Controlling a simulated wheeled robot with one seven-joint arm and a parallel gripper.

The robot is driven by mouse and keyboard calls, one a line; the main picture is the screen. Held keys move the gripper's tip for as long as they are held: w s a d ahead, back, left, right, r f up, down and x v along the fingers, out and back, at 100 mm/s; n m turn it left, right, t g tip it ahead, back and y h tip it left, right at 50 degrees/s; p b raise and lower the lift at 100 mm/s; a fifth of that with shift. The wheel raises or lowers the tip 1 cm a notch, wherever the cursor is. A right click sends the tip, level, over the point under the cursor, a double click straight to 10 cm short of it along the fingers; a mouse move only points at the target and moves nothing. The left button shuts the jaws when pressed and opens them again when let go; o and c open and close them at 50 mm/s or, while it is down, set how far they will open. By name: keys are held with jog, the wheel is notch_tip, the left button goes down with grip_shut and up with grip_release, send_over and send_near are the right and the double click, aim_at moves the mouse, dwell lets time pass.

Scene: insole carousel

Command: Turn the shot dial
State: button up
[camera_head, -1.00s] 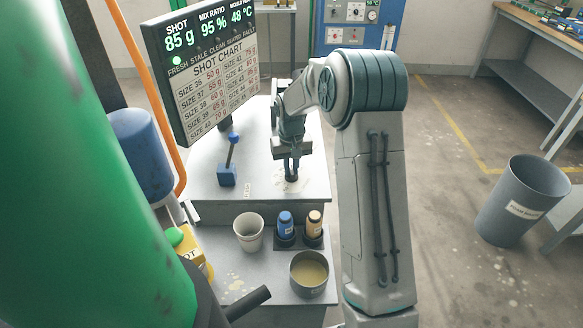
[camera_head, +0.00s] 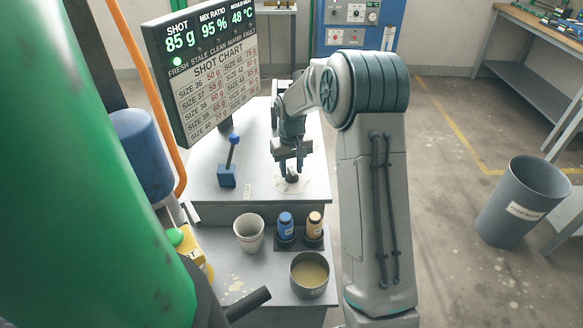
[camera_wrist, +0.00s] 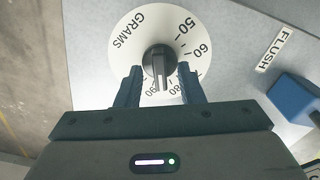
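The shot dial is a black knob (camera_wrist: 159,62) on a round white scale plate (camera_wrist: 125,45) marked GRAMS, with 50, 60, 80 and 90 readable. In the head view the knob (camera_head: 292,178) stands on the grey bench top below my gripper (camera_head: 291,164). In the wrist view my gripper (camera_wrist: 160,85) is open, its two dark fingers either side of the knob's near end, with visible gaps. The display board (camera_head: 205,72) reads SHOT 85 g, MIX RATIO 95 %, MOULD 48 °C, above a shot chart.
A blue lever (camera_head: 229,165) stands left of the dial; its blue base (camera_wrist: 295,98) shows beside a FLUSH label (camera_wrist: 275,50). A white cup (camera_head: 248,232), blue bottle (camera_head: 286,226), tan bottle (camera_head: 314,226) and a pot (camera_head: 309,274) stand on the lower front shelf.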

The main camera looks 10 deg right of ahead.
aim_at(292, 171)
notch_tip(292, 171, up, 14)
jog(key=shift+b, duration=0.3)
dwell(0.3)
jog(key=shift+f, duration=0.15)
jog(key=s+r+m+t, duration=0.1)
jog(key=s+r, duration=0.1)
jog(key=s, duration=0.6)
jog(key=s+r+t, duration=0.1)
jog(key=s+r, duration=0.2)
jog(key=s, duration=0.6)
jog(key=s+f+m, duration=0.1)
jog(key=s+f, duration=0.3)
jog(key=s, duration=1)
jog(key=shift+t, duration=0.4)
